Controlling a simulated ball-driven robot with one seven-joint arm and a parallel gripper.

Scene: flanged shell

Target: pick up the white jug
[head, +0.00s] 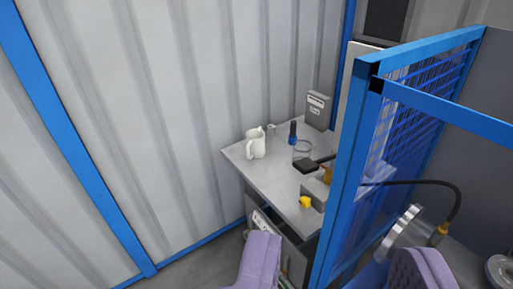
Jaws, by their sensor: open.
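The white jug (258,145) stands upright at the far left part of a grey table (240,158), close to the corrugated wall. Its handle is on the left side. My gripper (338,270) shows as two purple fingers at the bottom edge of the head view, spread wide apart with nothing visible between them. It is well short of the table, and the jug is far beyond it. The lower parts of the fingers are cut off by the frame.
A blue-framed mesh partition (345,165) rises right of the table. A grey box (317,110), a dark blue bottle (292,133), a clear glass (302,149), a black block (306,166) and a yellow item (305,202) share the tabletop. Floor (205,268) shows left of the table.

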